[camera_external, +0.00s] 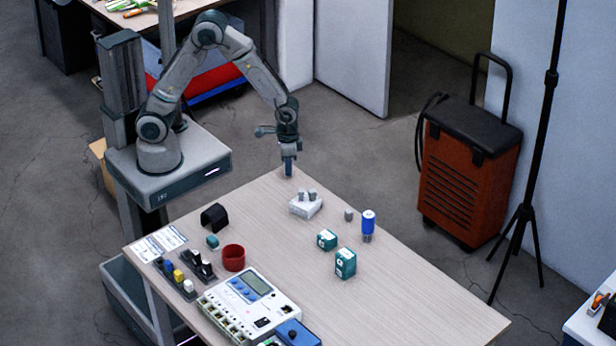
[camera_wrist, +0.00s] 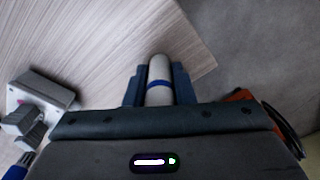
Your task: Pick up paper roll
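The paper roll (camera_wrist: 159,70) is a white cylinder with a blue band, seen in the wrist view between the two dark blue fingers of my gripper (camera_wrist: 160,84). The fingers lie along both its sides with no clear gap showing, so my gripper looks shut on it. The roll's lower part is hidden by the gripper body. In the external view my gripper (camera_external: 288,172) points down at the far corner of the wooden table, and the roll cannot be made out there. Whether the roll touches the table cannot be told.
On the table (camera_external: 400,300) stand a white block with grey pegs (camera_external: 305,205), a blue-topped cylinder (camera_external: 368,225), teal boxes (camera_external: 345,263), a red ring (camera_external: 233,258), a black arch (camera_external: 214,217) and a white meter unit (camera_external: 250,305). The table's right side is clear.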

